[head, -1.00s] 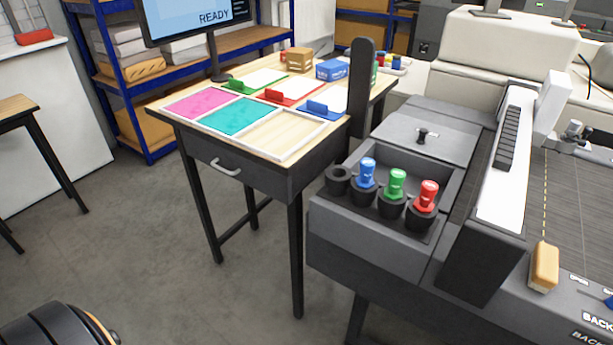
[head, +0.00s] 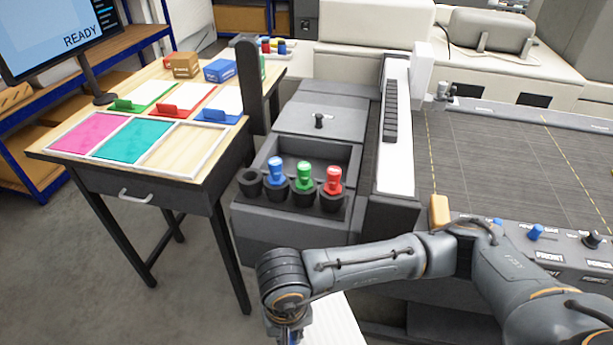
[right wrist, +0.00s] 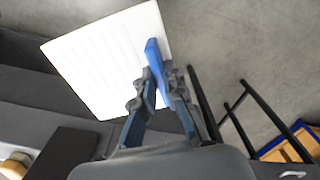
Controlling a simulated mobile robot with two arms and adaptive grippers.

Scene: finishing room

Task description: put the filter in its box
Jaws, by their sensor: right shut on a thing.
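The filter (right wrist: 100,65), a flat white ribbed square with a blue tab (right wrist: 153,55), is in my right gripper (right wrist: 160,85), whose fingers are shut on the tab. In the head view, the white filter (head: 338,322) shows only in part at the bottom edge, below my wrist and in front of the grey machine. Which box is the filter's own I cannot tell. My left gripper is not in view.
The side table (head: 200,162) at left holds coloured panels, a brown box (head: 184,66) and a blue box (head: 220,70). The cutting bed (head: 500,150) is at right.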

